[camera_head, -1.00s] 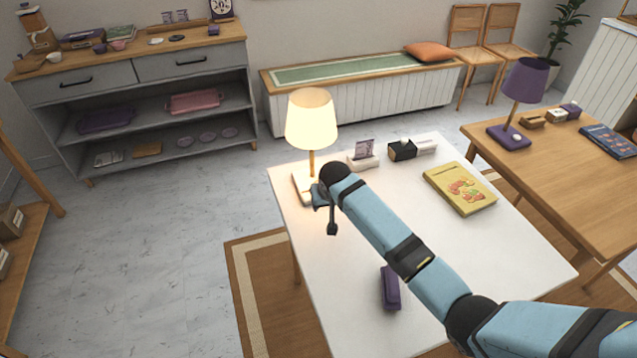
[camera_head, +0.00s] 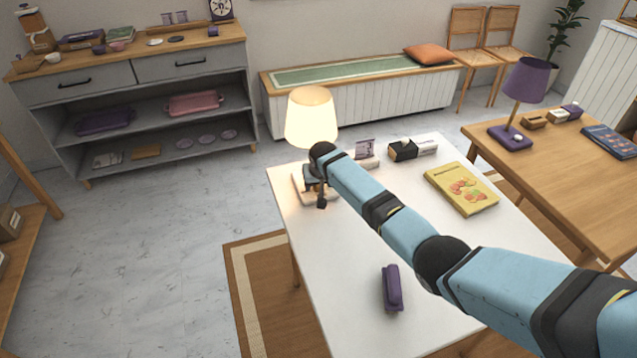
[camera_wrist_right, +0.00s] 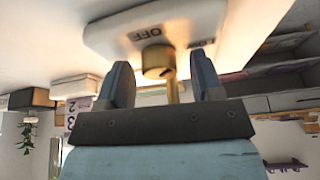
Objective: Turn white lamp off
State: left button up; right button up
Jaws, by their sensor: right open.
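The white lamp (camera_head: 311,118) stands on the white table's far left corner, and its shade glows. My right arm reaches over its base, and my right gripper (camera_head: 317,190) hides part of the base and stem. In the right wrist view the white lamp base (camera_wrist_right: 105,35) fills the top, with printed "OFF" and what looks like "LOW". A round brass knob (camera_wrist_right: 158,62) on it sits between the two fingers of my right gripper (camera_wrist_right: 164,72). The fingers are apart, with gaps visible on both sides of the knob. My left gripper is not in view.
On the white table (camera_head: 350,255) are a purple object (camera_head: 391,288), a yellow book (camera_head: 461,188), a small card holder (camera_head: 366,155) and a dark box (camera_head: 403,149). A purple lamp (camera_head: 526,82) stands on the wooden table at right. The table's front left is clear.

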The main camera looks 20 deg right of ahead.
jog(key=shift+c, duration=0.3)
jog(key=c, duration=0.8)
jog(key=shift+r+n+y+p, duration=0.15)
jog(key=shift+n+y+p, duration=0.15)
jog(key=shift+n+p, duration=0.35)
jog(key=shift+c, duration=0.2)
jog(key=shift+d+n, duration=0.1)
jog(key=shift+n, duration=0.35)
jog(key=shift+n+y, duration=0.5)
jog(key=shift+n, duration=0.6)
jog(key=o, duration=0.9)
